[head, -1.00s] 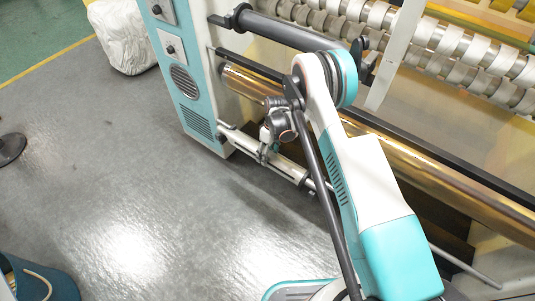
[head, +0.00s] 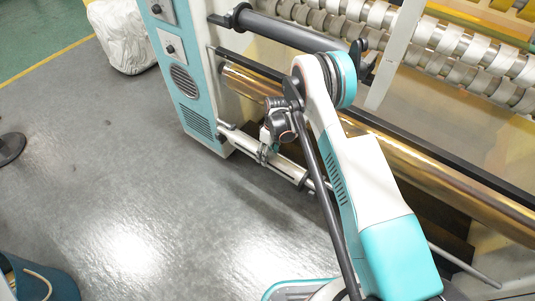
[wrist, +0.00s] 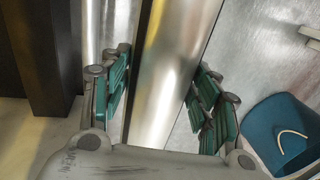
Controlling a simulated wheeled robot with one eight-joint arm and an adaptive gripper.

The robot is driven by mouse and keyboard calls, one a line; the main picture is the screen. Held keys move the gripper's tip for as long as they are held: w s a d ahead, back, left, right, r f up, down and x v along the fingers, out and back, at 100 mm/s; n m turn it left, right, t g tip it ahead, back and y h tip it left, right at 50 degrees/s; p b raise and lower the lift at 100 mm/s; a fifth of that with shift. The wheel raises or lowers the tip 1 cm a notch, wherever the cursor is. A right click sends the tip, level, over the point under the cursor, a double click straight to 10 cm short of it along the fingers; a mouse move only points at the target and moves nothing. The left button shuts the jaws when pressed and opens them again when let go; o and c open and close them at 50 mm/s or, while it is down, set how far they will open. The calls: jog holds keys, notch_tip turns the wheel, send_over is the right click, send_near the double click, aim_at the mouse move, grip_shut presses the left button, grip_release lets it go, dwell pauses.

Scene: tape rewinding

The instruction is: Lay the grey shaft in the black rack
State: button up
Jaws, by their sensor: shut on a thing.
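The grey shaft (wrist: 178,65) is a smooth, shiny metal bar running lengthwise between the green finger pads in the wrist view. In the head view it appears as a pale bar (head: 287,170) low along the front of the machine, partly behind my arm. My gripper (head: 268,151) is shut on it near its left part; the fingers also show in the wrist view (wrist: 160,100). Black brackets (head: 239,17) on the machine's upper front have a thick dark grey bar (head: 290,33) across them. I cannot tell whether these are the black rack.
A gold film roller (head: 400,165) and a black bar (head: 440,170) lie just behind my gripper. The teal and white machine cabinet (head: 185,85) stands to the left. A blue bin (head: 40,280) stands at lower left. The grey floor (head: 110,170) between is clear.

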jog(key=shift+f, duration=0.65)
jog(key=o, duration=1.6)
notch_tip(320, 180, up, 10)
jog(key=shift+r, duration=0.1)
